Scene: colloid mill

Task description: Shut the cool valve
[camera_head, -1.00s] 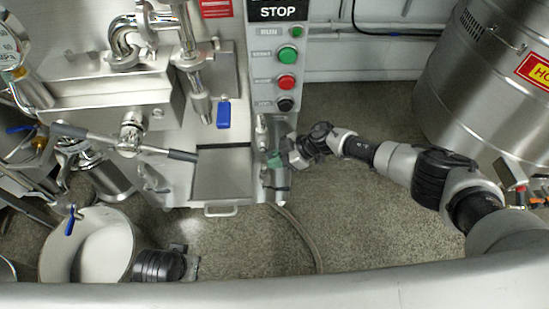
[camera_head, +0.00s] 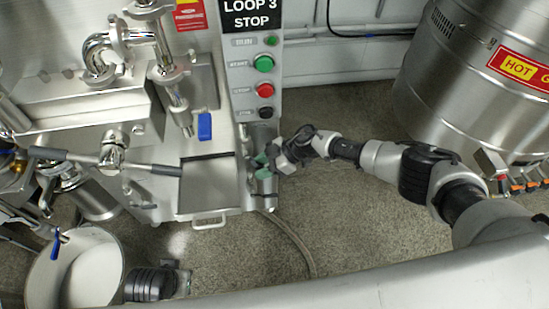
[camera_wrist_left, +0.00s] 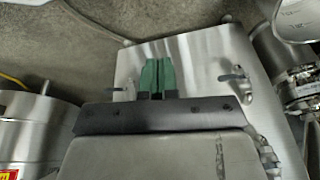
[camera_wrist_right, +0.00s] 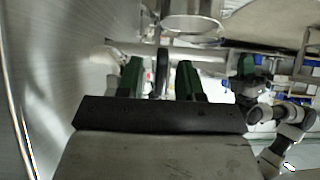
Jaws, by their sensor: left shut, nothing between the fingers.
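No label for the cool valve is readable. A metal fitting (camera_head: 263,187) is at the machine's right side below the control panel, partly hidden by my right gripper (camera_head: 262,165). In the right wrist view my right gripper (camera_wrist_right: 160,80) is open, its green fingers apart. A dark, narrow upright piece (camera_wrist_right: 162,68) shows between them; I cannot tell whether it touches them or is the valve's handle. A blue-handled valve (camera_head: 204,126) hangs from the pipe left of the panel. In the left wrist view my left gripper (camera_wrist_left: 158,77) is shut and empty, seen against a metal surface.
The control panel (camera_head: 251,75) stands just above my right gripper. A square metal tray (camera_head: 207,186) is to its left. A large steel tank (camera_head: 440,105) marked HOT is at right. A white bucket (camera_head: 98,262) stands at lower left. A hose (camera_head: 298,243) crosses the open floor.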

